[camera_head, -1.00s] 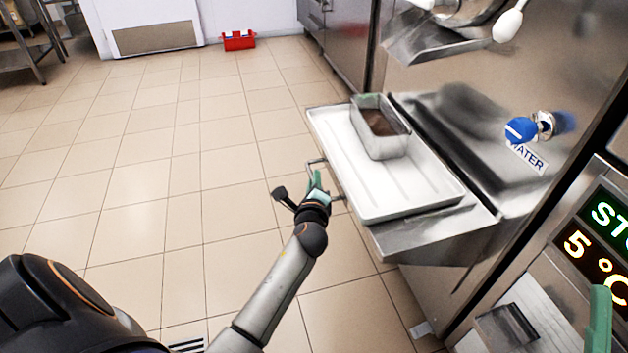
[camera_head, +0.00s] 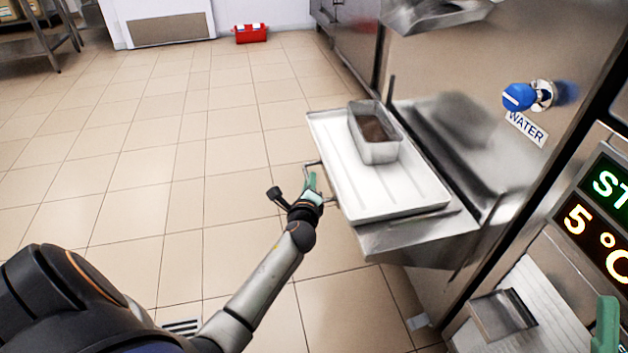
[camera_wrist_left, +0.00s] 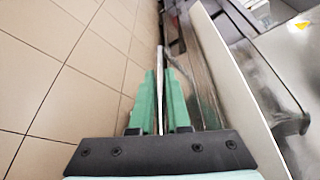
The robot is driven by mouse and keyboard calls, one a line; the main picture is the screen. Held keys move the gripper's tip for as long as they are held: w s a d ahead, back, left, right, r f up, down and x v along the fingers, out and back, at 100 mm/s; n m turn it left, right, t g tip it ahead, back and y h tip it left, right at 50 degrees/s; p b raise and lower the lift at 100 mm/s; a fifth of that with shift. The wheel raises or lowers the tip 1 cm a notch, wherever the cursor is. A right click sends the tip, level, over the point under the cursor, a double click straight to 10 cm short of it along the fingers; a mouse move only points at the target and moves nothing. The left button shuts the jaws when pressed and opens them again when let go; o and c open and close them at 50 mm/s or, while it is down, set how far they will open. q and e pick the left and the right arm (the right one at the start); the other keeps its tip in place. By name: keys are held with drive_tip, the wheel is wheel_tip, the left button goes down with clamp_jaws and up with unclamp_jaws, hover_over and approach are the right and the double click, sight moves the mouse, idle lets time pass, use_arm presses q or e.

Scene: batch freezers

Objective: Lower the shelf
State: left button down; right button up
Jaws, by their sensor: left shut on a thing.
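The shelf (camera_head: 415,240) is a metal ledge on the front of the freezer, and it looks roughly level. A white tray (camera_head: 350,190) lies on it, with a metal pan (camera_head: 378,150) of brown contents at its far end. My left gripper (camera_head: 312,184) is at the shelf's left side, shut on the thin bar handle (camera_head: 307,166) there. In the left wrist view the handle (camera_wrist_left: 161,75) runs between the green fingers (camera_wrist_left: 160,105). A green finger of my right gripper (camera_head: 607,322) shows at the lower right edge; its other finger is out of view.
The freezer front (camera_head: 455,75) stands to the right, with a blue water knob (camera_head: 518,97) and a lit display (camera_head: 600,225). A metal chute (camera_head: 435,15) hangs above the shelf. Open tiled floor (camera_head: 150,190) lies to the left; a red crate (camera_head: 250,35) is far back.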

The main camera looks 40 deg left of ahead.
use_arm(q)
wheel_tip(320, 180, down, 4)
drive_tip(key=shift+f+b, duration=0.1)
drive_tip(key=shift+b, duration=1)
use_arm(e)
drive_tip(key=f, duration=0.3)
drive_tip(key=shift+a+f+n+g, duration=0.3)
drive_tip(key=shift+a+f, duration=0.05)
use_arm(q)
drive_tip(key=shift+s, duration=0.1)
use_arm(e)
drive_tip(key=shift+r, duration=0.1)
use_arm(q)
drive_tip(key=c, duration=0.9)
unclamp_jaws()
use_arm(e)
drive_tip(key=shift+d+r, duration=0.1)
